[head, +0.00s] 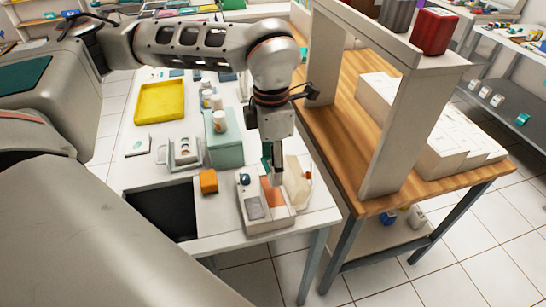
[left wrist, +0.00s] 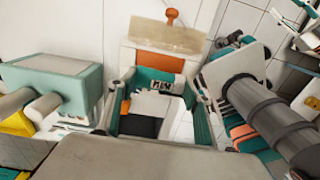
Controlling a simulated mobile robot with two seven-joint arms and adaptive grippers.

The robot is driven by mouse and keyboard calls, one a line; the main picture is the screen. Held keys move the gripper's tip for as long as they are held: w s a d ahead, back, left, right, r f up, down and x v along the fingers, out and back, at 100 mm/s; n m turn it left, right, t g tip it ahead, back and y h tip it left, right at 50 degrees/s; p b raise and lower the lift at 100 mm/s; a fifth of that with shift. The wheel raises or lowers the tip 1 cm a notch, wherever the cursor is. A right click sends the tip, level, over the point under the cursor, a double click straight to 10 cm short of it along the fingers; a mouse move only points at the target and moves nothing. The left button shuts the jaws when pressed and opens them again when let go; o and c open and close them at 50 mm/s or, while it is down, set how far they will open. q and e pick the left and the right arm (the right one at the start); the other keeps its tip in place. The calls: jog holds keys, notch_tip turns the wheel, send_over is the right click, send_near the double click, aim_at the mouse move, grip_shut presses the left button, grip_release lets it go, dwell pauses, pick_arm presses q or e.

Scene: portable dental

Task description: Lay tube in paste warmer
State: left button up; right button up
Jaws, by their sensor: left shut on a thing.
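The paste warmer (head: 250,227) is a pale box near the front edge of the white table, with an orange-red well and a raised, cloudy lid (head: 298,180). In the left wrist view, the orange well (left wrist: 158,62) and the lid with its orange knob (left wrist: 172,15) lie straight ahead. My left gripper (head: 272,178) points down over the warmer, close to the well. It is shut on a small teal and white tube (left wrist: 155,88), mostly hidden by the fingers. I cannot tell whether the tube touches the well. My right gripper is not in view.
A teal box (head: 222,148) with a cup, an orange block (head: 208,182), a dark panel (head: 163,210) and a yellow tray (head: 160,101) are left of the warmer. A wooden bench (head: 345,125) with a pale upright stands close on the right.

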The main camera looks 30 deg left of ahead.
pick_arm(q)
jog(key=b, duration=0.2)
send_over(272, 191)
notch_tip(272, 191, down, 4)
jog(key=shift+f, duration=0.1)
jog(key=shift+f+b, duration=0.3)
jog(key=shift+f, duration=0.6)
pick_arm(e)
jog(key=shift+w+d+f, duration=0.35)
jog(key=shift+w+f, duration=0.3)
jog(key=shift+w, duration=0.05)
pick_arm(q)
jog(key=o, duration=1.1)
jog(key=shift+o, duration=0.2)
jog(key=shift+r, duration=0.1)
notch_tip(272, 191, up, 12)
jog(key=shift+f, duration=0.1)
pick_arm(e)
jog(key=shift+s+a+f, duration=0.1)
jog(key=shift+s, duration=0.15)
pick_arm(q)
jog(key=shift+s, duration=0.1)
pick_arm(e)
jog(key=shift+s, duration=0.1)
